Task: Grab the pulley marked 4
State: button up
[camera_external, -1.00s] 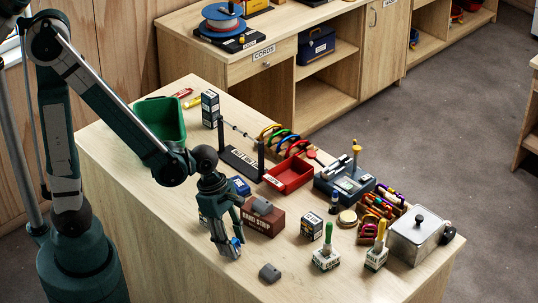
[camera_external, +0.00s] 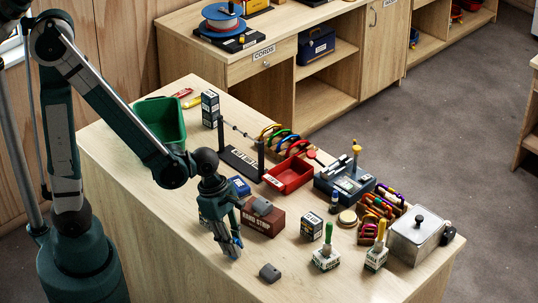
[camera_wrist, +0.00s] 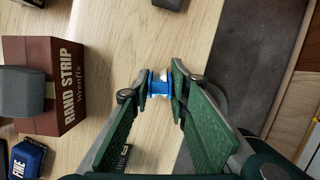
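A small blue pulley with a pale shiny part (camera_wrist: 159,84) sits between my fingertips in the wrist view. No number can be read on it. My gripper (camera_wrist: 160,92) has a finger pad against each side of the pulley and looks closed on it. In the external view my gripper (camera_external: 231,254) points down near the table's front-left edge, low over the wood. The pulley is mostly hidden by the fingers there. I cannot tell whether it touches the table.
A brown Rand Strip box (camera_wrist: 50,85) with a grey block (camera_wrist: 22,93) on it stands to the left in the wrist view. A blue box (camera_wrist: 28,158) lies below it. Another grey block (camera_external: 269,272) lies near the gripper. The table edge is close on the right.

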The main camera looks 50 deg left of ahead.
jog(key=shift+r, duration=0.15)
dwell(0.3)
jog(key=shift+r+p, duration=0.85)
jog(key=shift+r, duration=4)
